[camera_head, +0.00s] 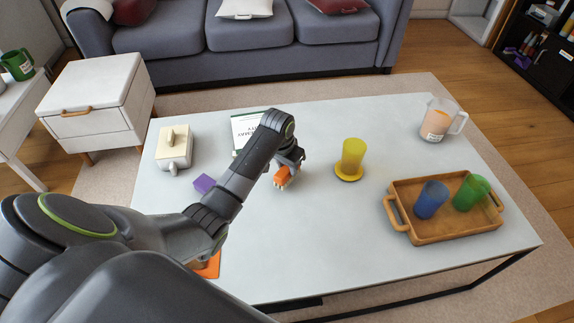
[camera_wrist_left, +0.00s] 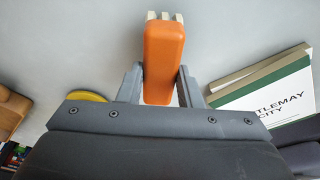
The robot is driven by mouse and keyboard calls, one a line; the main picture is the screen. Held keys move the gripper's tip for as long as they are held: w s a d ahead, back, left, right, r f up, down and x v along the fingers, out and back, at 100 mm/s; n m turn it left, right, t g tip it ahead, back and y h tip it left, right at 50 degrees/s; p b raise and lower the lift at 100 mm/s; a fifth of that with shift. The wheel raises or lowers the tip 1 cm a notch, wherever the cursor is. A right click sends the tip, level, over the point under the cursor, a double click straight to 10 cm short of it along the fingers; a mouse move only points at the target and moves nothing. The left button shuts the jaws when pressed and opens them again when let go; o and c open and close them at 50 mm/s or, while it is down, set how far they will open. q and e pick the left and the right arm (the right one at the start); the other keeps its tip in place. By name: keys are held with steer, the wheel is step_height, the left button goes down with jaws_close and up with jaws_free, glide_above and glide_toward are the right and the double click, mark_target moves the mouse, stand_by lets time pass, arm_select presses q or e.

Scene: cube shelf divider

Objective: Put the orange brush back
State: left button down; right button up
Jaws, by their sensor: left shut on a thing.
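The orange brush (camera_wrist_left: 163,62), with pale bristles at its far end, is between the fingers of my left gripper (camera_wrist_left: 160,85) in the wrist view. In the head view the brush (camera_head: 281,177) shows just below my left gripper (camera_head: 287,163), over the middle of the white table (camera_head: 310,230). My left gripper is shut on the brush. I cannot tell whether the brush touches the tabletop. My right gripper is not in view. A dark shelf (camera_head: 550,55) with small purple and orange items stands at the far right.
A wooden tray (camera_head: 430,233) holds blue and green cups. A pitcher (camera_head: 439,120), a book (camera_head: 245,125), a cream teapot-like object (camera_head: 174,150) and a purple block (camera_head: 204,184) are on the table. An orange object (camera_head: 211,267) is partly hidden.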

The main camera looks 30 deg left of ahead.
arm_select(q)
steer(key=shift+f, duration=0.95)
stand_by(0.3)
steer(key=c, duration=1.3)
jaws_free()
steer(key=shift+c, duration=0.2)
steer(key=shift+o, duration=0.4)
steer(key=o, duration=0.5)
